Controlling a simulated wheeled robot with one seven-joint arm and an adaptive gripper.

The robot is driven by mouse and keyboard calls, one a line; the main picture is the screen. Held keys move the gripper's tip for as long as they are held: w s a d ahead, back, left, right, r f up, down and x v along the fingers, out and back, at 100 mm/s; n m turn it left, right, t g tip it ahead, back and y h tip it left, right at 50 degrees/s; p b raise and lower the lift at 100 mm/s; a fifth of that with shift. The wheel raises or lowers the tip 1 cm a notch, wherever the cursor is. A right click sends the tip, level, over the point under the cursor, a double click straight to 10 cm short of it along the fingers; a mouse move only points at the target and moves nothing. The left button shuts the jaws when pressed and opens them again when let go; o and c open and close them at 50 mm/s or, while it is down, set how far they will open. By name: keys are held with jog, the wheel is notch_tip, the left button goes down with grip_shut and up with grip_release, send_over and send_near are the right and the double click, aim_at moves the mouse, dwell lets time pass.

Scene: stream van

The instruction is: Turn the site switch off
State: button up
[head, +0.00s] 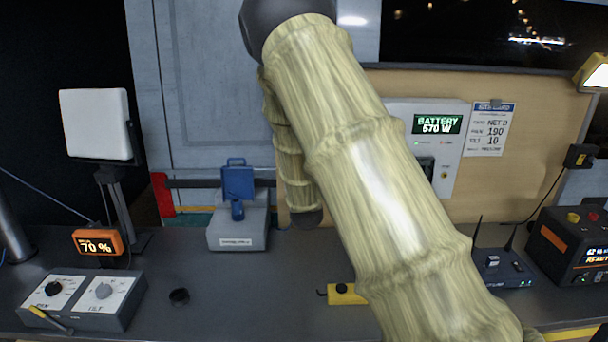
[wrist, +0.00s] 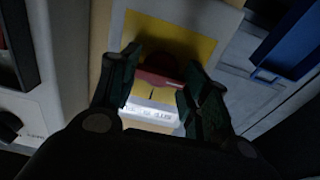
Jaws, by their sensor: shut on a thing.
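In the wrist view the switch is a dark red handle (wrist: 150,80) on a yellow plate (wrist: 168,38), with a white label strip (wrist: 150,113) below it that is too blurred to read. My gripper (wrist: 160,88) has a finger on either side of the red handle and is shut on it. The handle seems to lie roughly crosswise; its exact setting is unclear in the shadow. In the head view my arm covers the gripper and the switch. A white panel (head: 453,108) beside the arm reads "BATTERY 570 W".
A grey box (head: 238,240) with a blue lever (head: 238,184) stands left of my arm. A yellow block (head: 342,295), router (head: 499,270) and black unit (head: 575,250) occupy the counter.

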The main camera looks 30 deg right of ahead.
jog(key=o, duration=1)
jog(key=shift+s+f, duration=0.1)
jog(key=shift+f, duration=0.1)
jog(key=shift+c, duration=0.2)
jog(key=shift+o, duration=0.2)
jog(key=shift+d, duration=0.1)
jog(key=shift+r, duration=0.1)
jog(key=v, duration=1.2)
